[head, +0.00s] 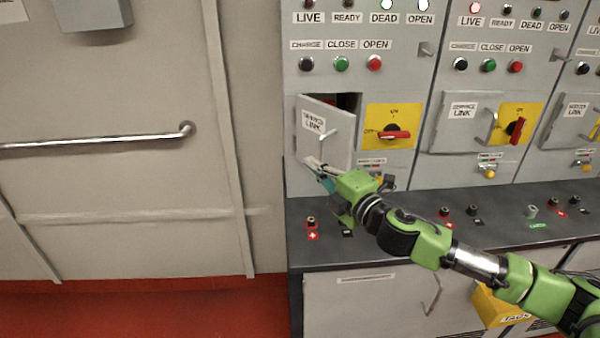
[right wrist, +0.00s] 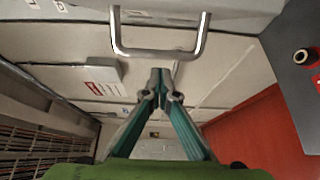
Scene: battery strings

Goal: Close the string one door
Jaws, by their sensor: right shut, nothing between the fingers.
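The string one door (head: 318,136) is a small grey panel labelled as a link door on the leftmost cabinet. It stands ajar, with a dark gap (head: 347,101) along its upper right. Its handle (head: 328,134) is a small metal bar, which also shows large in the right wrist view (right wrist: 160,52). My right gripper (head: 310,162) is shut and empty at the door's lower edge, just below the handle. In the right wrist view its closed fingertips (right wrist: 161,75) lie close to the handle; I cannot tell if they touch the door. My left gripper is out of view.
A yellow plate with a red rotary switch (head: 394,131) is right of the door. A second link door (head: 466,121) looks closed. A dark ledge (head: 400,226) with terminals juts out below. A wall with a rail (head: 100,141) is at left.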

